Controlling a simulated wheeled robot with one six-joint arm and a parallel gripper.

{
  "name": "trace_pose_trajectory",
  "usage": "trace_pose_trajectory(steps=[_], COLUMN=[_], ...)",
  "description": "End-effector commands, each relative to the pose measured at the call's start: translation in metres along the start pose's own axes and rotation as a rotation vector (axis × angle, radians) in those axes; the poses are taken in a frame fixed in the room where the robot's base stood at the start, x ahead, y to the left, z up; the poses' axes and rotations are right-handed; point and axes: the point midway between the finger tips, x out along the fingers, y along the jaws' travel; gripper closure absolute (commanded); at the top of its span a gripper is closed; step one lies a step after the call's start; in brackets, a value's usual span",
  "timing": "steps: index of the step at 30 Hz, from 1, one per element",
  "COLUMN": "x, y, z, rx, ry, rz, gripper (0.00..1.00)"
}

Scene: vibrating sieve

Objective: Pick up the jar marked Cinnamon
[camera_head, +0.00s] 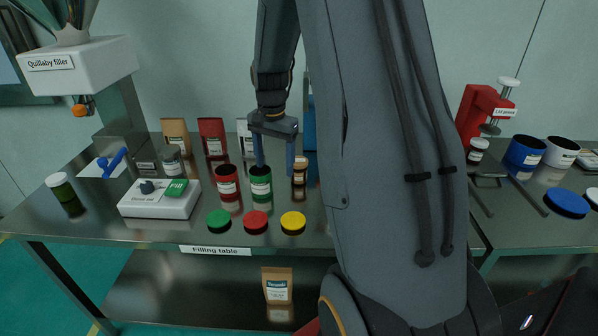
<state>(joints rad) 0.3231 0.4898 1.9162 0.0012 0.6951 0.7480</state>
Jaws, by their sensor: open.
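My gripper (275,164) points down over the filling table with its two blue fingers apart and nothing between them. Other small jars are a grey one (172,159) behind the control box, a green one with a white lid (62,188) at the far left, and one with a white lid (478,150) at the right. Their labels are too small to read, so I cannot tell which is marked Cinnamon.
A red tub (227,182) and a green tub (261,185) stand close below my gripper. Green (219,220), red (255,222) and yellow (293,221) discs lie in front. Bags (212,137) stand behind. The control box (160,200) is at left. My arm hides the table's right part.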

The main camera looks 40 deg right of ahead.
Motion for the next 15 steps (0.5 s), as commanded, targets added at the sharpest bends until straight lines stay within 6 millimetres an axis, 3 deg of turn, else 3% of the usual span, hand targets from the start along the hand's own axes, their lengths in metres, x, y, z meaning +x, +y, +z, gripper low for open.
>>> trace_pose_trajectory(steps=[1,3,6,10,15], x=[0.01,0.018,0.028,0.034,0.045], y=[0.003,0.006,0.012,0.018,0.02], z=[-0.032,-0.065,-0.098,-0.121,-0.128], rx=[0.116,0.256,0.402,0.506,0.544], ry=[-0.006,-0.012,-0.018,-0.02,-0.023], rz=[0.009,0.018,0.028,0.034,0.038], gripper=[0.32,0.32,0.32,0.32,0.32])
